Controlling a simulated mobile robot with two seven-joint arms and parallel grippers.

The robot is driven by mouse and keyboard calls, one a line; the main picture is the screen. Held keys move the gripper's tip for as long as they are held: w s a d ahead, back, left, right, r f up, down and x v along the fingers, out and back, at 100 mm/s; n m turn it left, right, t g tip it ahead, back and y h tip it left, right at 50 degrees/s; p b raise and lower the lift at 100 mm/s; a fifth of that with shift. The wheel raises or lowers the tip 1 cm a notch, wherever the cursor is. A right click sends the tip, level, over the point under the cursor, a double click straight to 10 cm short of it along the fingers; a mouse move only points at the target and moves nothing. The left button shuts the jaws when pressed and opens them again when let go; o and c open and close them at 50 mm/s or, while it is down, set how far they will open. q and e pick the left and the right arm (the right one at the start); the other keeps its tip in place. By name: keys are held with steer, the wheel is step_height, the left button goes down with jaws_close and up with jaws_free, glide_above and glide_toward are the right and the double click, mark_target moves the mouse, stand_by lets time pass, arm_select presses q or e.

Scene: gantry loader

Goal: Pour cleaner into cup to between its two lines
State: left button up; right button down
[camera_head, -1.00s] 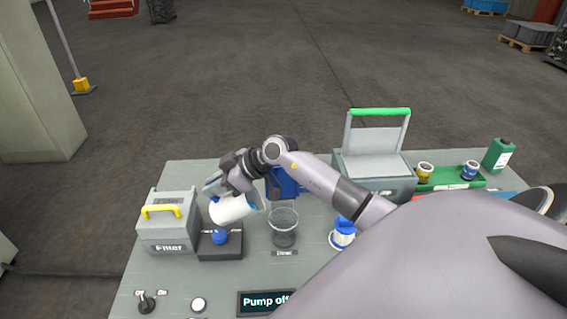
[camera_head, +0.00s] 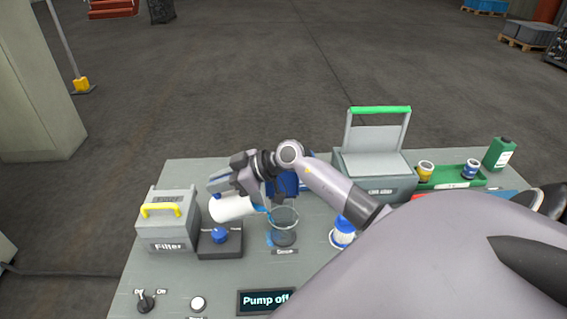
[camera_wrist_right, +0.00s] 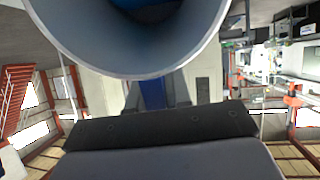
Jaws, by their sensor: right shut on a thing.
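My right gripper (camera_head: 236,185) is shut on a white bottle (camera_head: 232,208), held tipped on its side with its mouth toward the right. The bottle's mouth is by the left side of the rim of a clear cup (camera_head: 286,228). A blue streak shows at the mouth, and blue shows at the cup's left side; I cannot tell exactly how much is inside. The cup's two lines are too small to make out. In the right wrist view a large round grey-blue end (camera_wrist_right: 140,62), apparently the held bottle's, fills the top. My left gripper is not in view.
A blue-and-white cartridge (camera_head: 342,232) stands right. Behind are an open grey case (camera_head: 375,165) and a green tray (camera_head: 450,178) with small containers.

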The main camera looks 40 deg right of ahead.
steer(key=shift+s+d+r, duration=0.15)
steer(key=shift+s+d, duration=0.15)
steer(key=shift+s+d+r+b, duration=0.1)
steer(key=shift+s+d+b, duration=0.4)
steer(key=shift+b, duration=0.15)
steer(key=shift+t, duration=0.3)
steer(key=shift+s+d+r+t+y+b, duration=0.3)
steer(key=shift+r+y+b, duration=0.2)
steer(key=shift+b, duration=0.95)
steer(key=g+p, duration=0.1)
steer(key=p, duration=0.4)
steer(key=shift+w+a+h, duration=0.3)
steer(key=shift+h, duration=0.1)
steer(key=shift+w+a+f+g+h, duration=0.25)
steer(key=shift+f+g+h, duration=0.05)
steer(key=shift+f+g, duration=0.15)
steer(key=shift+w+a+f+g+h, duration=0.25)
steer(key=shift+f+g+h, duration=0.1)
steer(key=shift+f, duration=0.1)
steer(key=shift+w+a+f+g, duration=0.1)
steer(key=shift+f+g, duration=0.2)
steer(key=shift+w+a+f+g+h, duration=0.35)
steer(key=shift+f+g+h, duration=0.05)
steer(key=shift+g+h, duration=0.2)
